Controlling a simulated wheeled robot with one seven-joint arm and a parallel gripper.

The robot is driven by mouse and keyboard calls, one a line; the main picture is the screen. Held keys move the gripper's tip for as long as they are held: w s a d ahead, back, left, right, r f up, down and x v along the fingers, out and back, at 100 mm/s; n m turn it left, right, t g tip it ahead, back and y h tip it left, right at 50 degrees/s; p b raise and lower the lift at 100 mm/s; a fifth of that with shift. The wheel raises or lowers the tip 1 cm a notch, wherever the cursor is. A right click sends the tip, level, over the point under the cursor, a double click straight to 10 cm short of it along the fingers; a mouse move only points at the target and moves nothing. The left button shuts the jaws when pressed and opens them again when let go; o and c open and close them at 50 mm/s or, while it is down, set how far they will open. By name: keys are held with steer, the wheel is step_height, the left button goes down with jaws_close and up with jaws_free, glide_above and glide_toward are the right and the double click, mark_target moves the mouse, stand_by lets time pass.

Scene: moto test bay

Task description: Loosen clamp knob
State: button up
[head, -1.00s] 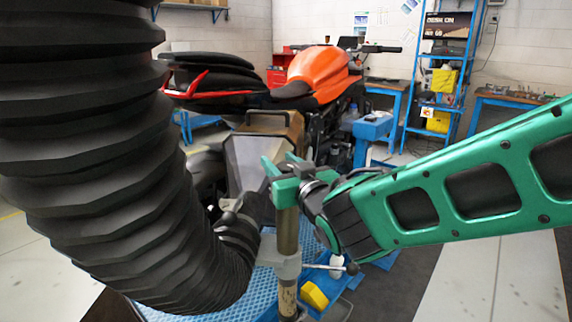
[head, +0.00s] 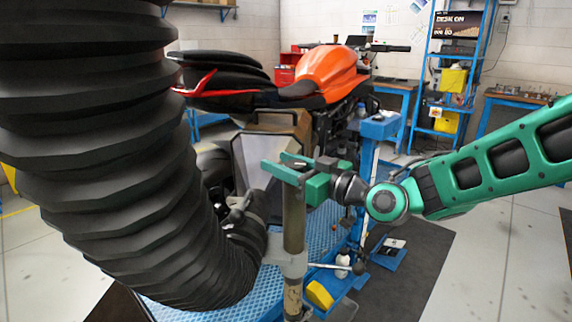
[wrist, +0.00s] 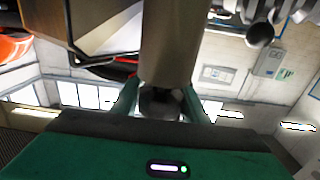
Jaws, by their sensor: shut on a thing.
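An upright metal post (head: 294,222) stands in front of the motorcycle, with a grey clamp collar (head: 292,264) partway down. A thin handle rod juts right from the collar to a dark ball knob (head: 358,267). A dark ball, likely this knob, shows at upper right in the wrist view (wrist: 260,34). My gripper (head: 290,168) is shut at the post's upper end, well above the collar. In the wrist view its fingers (wrist: 160,105) flank a dark round piece at the post's end. The contact itself is partly hidden by the fingers.
A large ribbed black hose (head: 110,150) fills the left, its end close to the post. The orange motorcycle (head: 325,70) stands behind on a blue platform (head: 190,308). A yellow block (head: 319,295) lies low beside the post. Open floor lies at right.

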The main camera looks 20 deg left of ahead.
steer(key=s+n+g, duration=0.1)
steer(key=n+g, duration=0.2)
steer(key=g, duration=0.2)
steer(key=s+n+g+h, duration=0.1)
steer(key=n+g, duration=0.3)
steer(key=g, duration=0.2)
steer(key=s+n+g, duration=0.1)
steer(key=n+g, duration=0.3)
steer(key=g, duration=0.1)
steer(key=shift+d+f+g+h, duration=0.15)
steer(key=shift+d+g+h, duration=0.15)
steer(key=shift+g, duration=0.1)
steer(key=shift+s+g, duration=0.1)
steer(key=shift+g, duration=0.2)
steer(key=o, duration=1.1)
steer(key=shift+a, duration=0.1)
steer(key=shift+c, duration=0.2)
steer(key=shift+n, duration=0.3)
steer(key=shift+s, duration=0.1)
steer(key=v, duration=1.1)
